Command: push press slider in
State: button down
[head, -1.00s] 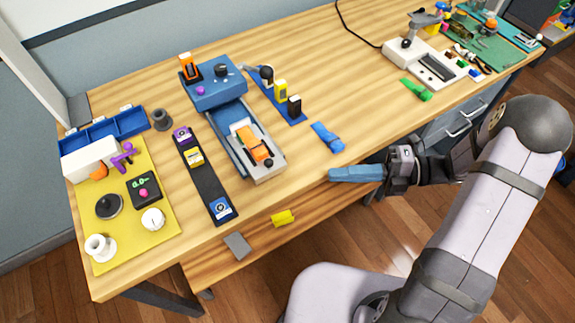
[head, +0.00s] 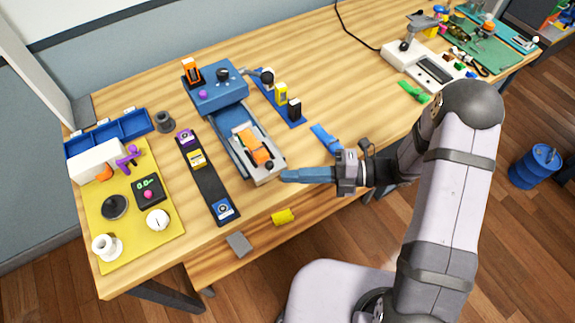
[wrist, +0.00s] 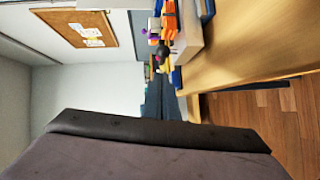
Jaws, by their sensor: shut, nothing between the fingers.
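The blue press (head: 222,99) stands on the wooden bench. Its grey slider tray (head: 268,174) sticks out toward the bench's front edge, with an orange piece (head: 254,150) lying in it and a black knob (head: 269,166) at its front end. The tray also shows in the wrist view (wrist: 189,35), with the knob (wrist: 162,52) on it. My gripper (head: 284,176) has its blue fingers shut and empty, pointing left. The fingertips are close to the front right corner of the tray. I cannot tell whether they touch it.
A black strip (head: 206,178) with several coloured blocks lies left of the slider. A blue rack (head: 277,98) and a blue clamp (head: 325,139) lie to its right. A yellow piece (head: 284,216) sits on the lower shelf.

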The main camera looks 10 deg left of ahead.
aim_at(265, 144)
jog(key=shift+w+a+f, duration=0.25)
jog(key=shift+w+a, duration=0.55)
jog(key=shift+a, duration=0.3)
jog(key=w+a, duration=0.7)
jog(key=shift+w+a+f+b, duration=0.1)
jog(key=shift+w+a+b, duration=0.2)
jog(key=shift+w+a, duration=0.25)
jog(key=shift+w, duration=0.05)
jog(key=shift+w+r, duration=0.1)
jog(key=shift+r, duration=0.15)
